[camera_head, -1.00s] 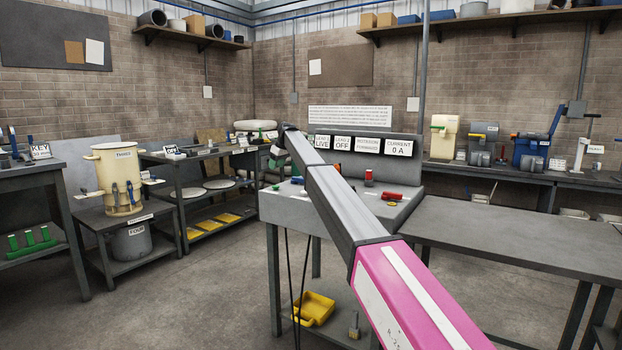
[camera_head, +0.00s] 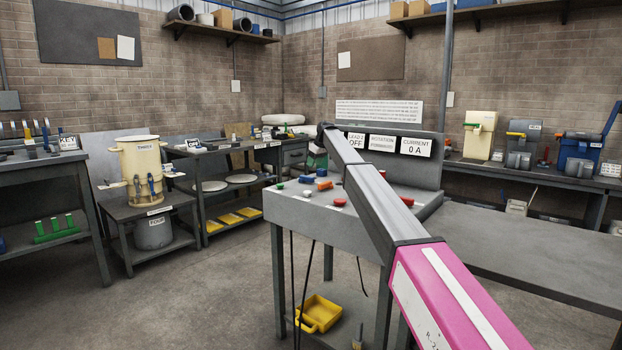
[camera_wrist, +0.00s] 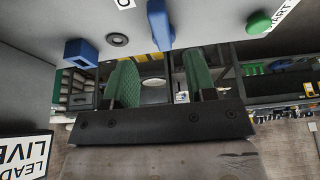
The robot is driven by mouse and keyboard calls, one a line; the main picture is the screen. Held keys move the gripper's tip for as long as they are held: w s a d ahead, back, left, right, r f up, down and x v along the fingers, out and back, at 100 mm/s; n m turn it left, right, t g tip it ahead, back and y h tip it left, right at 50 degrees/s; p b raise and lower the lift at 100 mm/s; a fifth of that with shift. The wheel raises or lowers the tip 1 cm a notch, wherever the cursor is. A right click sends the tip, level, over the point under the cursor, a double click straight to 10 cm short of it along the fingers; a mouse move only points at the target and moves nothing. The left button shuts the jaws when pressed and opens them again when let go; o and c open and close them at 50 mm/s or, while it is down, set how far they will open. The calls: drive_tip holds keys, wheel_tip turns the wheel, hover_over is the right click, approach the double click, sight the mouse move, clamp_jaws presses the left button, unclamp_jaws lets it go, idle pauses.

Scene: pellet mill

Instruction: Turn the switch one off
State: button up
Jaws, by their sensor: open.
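The sloped grey control console (camera_head: 300,207) stands in front of me with several coloured controls on top. An orange control (camera_head: 324,185), a blue control (camera_head: 307,178) and a red button (camera_head: 340,202) show there. I cannot tell which control is switch one. A sign reading LEAD and LIVE (camera_wrist: 24,158) shows at the lower left of the wrist view. My gripper (camera_wrist: 157,75) is open and empty, its green pads apart. A blue lever (camera_wrist: 160,24), a blue block (camera_wrist: 81,52) and a green button (camera_wrist: 258,22) appear beyond it. My arm hides part of the console.
Upright signs (camera_head: 416,147) stand at the console's back, one reading CURRENT 0 A. A bare grey table (camera_head: 530,240) adjoins on the right. A barrel stand (camera_head: 150,207) and shelved bench (camera_head: 215,205) stand left. Open floor (camera_head: 190,300) lies in front.

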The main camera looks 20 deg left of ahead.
sight(309, 177)
drive_tip(key=x, duration=0.8)
drive_tip(key=shift+w+a+f, duration=0.1)
drive_tip(key=shift+a+f, duration=0.1)
drive_tip(key=shift+f, duration=0.15)
clamp_jaws()
